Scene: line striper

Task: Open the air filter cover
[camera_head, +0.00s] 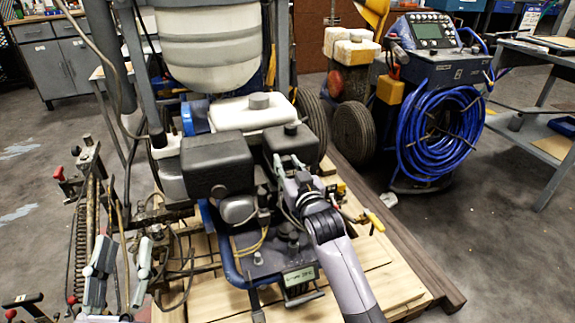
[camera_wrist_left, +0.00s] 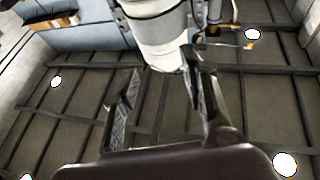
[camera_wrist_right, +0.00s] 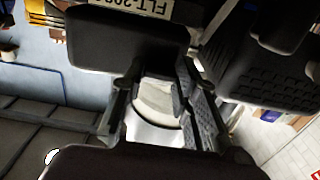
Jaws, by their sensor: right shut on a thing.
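A dark box part, taken as the cover (camera_wrist_right: 125,40), also shows at the fingertips in the right wrist view, below a label reading "FLT". My right gripper (camera_head: 279,168) is at the cover's front side and is shut on it. The exact contact is partly hidden by the gripper. Its fingers (camera_wrist_right: 155,92) show in the right wrist view. My left gripper (camera_head: 120,258) is open and empty at the lower left; its spread fingers (camera_wrist_left: 160,85) show in the left wrist view.
A larger black box (camera_head: 216,158) stands left of the cover. A white tank (camera_head: 255,112) is behind it, and a big white container (camera_head: 208,45) above. Springs and cables (camera_head: 85,235) crowd the left. A blue hose coil (camera_head: 440,133) stands at right. Floor at lower right is clear.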

